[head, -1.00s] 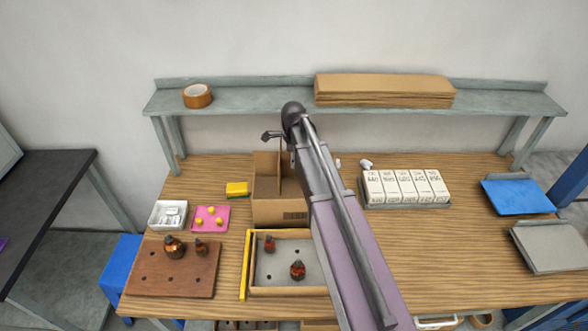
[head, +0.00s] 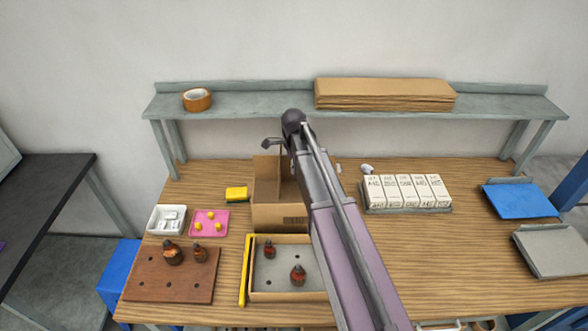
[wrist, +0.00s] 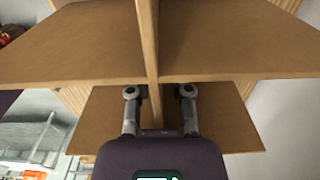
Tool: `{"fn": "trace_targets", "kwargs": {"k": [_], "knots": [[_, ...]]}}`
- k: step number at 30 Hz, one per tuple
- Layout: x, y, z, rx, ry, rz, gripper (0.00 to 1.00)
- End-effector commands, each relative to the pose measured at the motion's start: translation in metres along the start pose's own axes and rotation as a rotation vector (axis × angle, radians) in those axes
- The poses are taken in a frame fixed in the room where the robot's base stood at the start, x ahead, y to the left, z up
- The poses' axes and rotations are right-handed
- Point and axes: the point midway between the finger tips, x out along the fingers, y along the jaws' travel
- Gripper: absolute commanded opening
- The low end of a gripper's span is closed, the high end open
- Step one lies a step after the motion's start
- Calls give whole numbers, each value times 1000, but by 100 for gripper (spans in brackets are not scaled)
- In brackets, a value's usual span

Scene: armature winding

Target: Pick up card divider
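In the wrist view, a thin upright cardboard panel (wrist: 148,40), which looks like the card divider, runs edge-on down the middle. My gripper (wrist: 159,92) is open, with one finger on each side of this panel and visible gaps between. In the head view, my gripper (head: 274,142) is over the open cardboard box (head: 280,218) at the table's middle. An upright card panel (head: 266,175) shows at the box's left side; I cannot tell whether it is the divider or a flap. My arm hides the box's right part.
A tray with bottles (head: 256,289) stands in front of the box, beside a yellow bar (head: 245,270). A yellow block (head: 237,194) lies left of the box. White cartons (head: 405,190) stand to the right. A shelf (head: 255,101) spans the back. The table's right middle is clear.

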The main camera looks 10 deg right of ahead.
Motion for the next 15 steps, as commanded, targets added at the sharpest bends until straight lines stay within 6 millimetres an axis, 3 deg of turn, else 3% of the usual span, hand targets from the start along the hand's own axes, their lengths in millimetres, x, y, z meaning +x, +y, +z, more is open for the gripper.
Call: {"fn": "trace_targets", "kwargs": {"k": [15], "knots": [[-1, 0, 0, 0, 0, 0, 0]]}}
